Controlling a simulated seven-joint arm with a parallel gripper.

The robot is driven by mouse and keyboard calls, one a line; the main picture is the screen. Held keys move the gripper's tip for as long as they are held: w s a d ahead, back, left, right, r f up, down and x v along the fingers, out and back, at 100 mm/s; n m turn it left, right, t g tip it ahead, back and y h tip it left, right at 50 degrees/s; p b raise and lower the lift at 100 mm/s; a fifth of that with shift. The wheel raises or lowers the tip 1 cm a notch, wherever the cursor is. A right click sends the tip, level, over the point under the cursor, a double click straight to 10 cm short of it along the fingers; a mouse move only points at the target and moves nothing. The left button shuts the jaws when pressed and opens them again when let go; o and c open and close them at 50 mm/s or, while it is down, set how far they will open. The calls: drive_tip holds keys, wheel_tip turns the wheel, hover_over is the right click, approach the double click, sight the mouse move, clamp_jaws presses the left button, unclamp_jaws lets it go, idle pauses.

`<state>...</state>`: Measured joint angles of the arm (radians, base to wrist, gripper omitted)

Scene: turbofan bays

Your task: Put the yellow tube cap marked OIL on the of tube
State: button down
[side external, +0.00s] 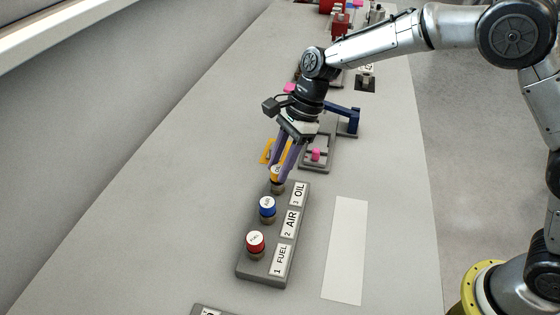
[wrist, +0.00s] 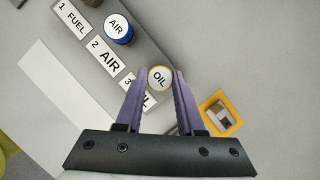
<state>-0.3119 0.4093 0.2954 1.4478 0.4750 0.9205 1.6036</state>
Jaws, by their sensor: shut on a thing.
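The yellow cap marked OIL (wrist: 160,78) is between the purple fingertips of my gripper (wrist: 156,80), which is shut on it. In the side external view my gripper (side external: 279,172) holds the cap (side external: 276,171) at the OIL end of the grey block (side external: 262,272). A short tube (side external: 277,187) shows right under the cap; I cannot tell whether the cap is fully seated on it. The blue AIR cap (side external: 267,206) and the red FUEL cap (side external: 255,241) sit on their tubes on the same block. The wrist view shows the blue cap (wrist: 118,28) too.
A yellow-orange square frame (wrist: 220,113) lies beside my gripper. A grey fixture with a pink knob (side external: 316,155) and a blue bracket (side external: 347,120) stand behind it. A blank white strip (side external: 345,250) lies right of the block. The table to the left is clear.

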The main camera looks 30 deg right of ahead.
drive_tip(key=shift+f, duration=0.2)
drive_tip(key=shift+c, duration=0.2)
unclamp_jaws()
drive_tip(key=shift+r, duration=0.1)
drive_tip(key=shift+r, duration=3.45)
